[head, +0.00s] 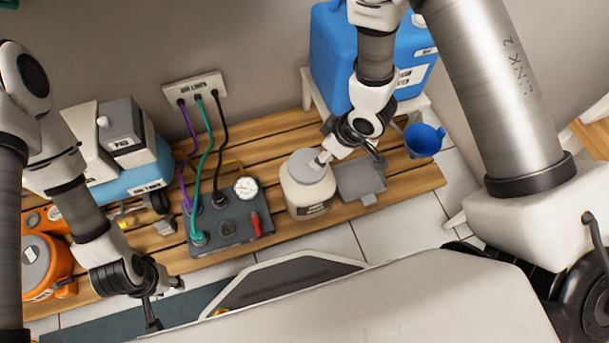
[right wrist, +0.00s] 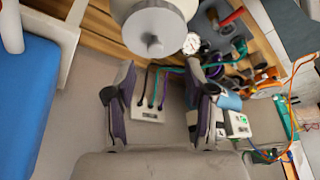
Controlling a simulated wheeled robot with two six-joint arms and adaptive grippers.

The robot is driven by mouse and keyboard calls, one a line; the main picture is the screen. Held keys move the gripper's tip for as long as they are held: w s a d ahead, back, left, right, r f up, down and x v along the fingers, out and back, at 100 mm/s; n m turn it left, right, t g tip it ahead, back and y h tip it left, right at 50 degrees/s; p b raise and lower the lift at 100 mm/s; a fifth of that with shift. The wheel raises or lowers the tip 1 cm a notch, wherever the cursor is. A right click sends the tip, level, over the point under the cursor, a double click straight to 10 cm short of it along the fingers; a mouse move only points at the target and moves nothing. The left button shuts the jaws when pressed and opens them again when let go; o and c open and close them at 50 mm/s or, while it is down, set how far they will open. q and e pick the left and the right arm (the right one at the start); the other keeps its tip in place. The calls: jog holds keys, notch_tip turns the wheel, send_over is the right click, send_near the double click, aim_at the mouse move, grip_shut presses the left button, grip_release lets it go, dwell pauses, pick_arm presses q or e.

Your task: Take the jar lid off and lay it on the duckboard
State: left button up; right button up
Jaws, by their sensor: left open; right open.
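The cream jar (head: 308,200) stands upright on the wooden slatted duckboard (head: 410,181). Its round grey lid (head: 305,166) sits on top. In the right wrist view the lid (right wrist: 150,30) with its small knob is at the top of the picture, beyond the open fingers. My right gripper (head: 350,161) is open and empty, just right of the lid; one fingertip overlaps the lid's edge in the head view, and I cannot tell whether it touches. My left gripper (head: 165,302) is open and empty at the lower left, away from the jar.
A grey square tray (head: 360,183) lies right of the jar. A dark control box (head: 232,222) with gauge and hoses stands left of it. A blue tank (head: 335,60) stands behind, a blue cup (head: 423,140) at the right. Bare slats show at the duckboard's right end.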

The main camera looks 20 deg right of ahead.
aim_at(308, 159)
jog(key=shift+w+a+f+n+b, duration=0.2)
jog(key=shift+w+f+n+b, duration=0.1)
jog(key=shift+w+f+n, duration=0.2)
jog(key=b+x, duration=0.1)
jog(key=x, duration=0.1)
jog(key=b+x, duration=0.1)
jog(key=x, duration=0.1)
jog(key=b+x, duration=0.2)
jog(key=x, duration=0.1)
jog(key=shift+w+a+r, duration=0.1)
jog(key=shift+w, duration=0.3)
pick_arm(q)
notch_tip(308, 159, down, 6)
pick_arm(e)
jog(key=shift+r, duration=0.1)
jog(key=c, duration=1)
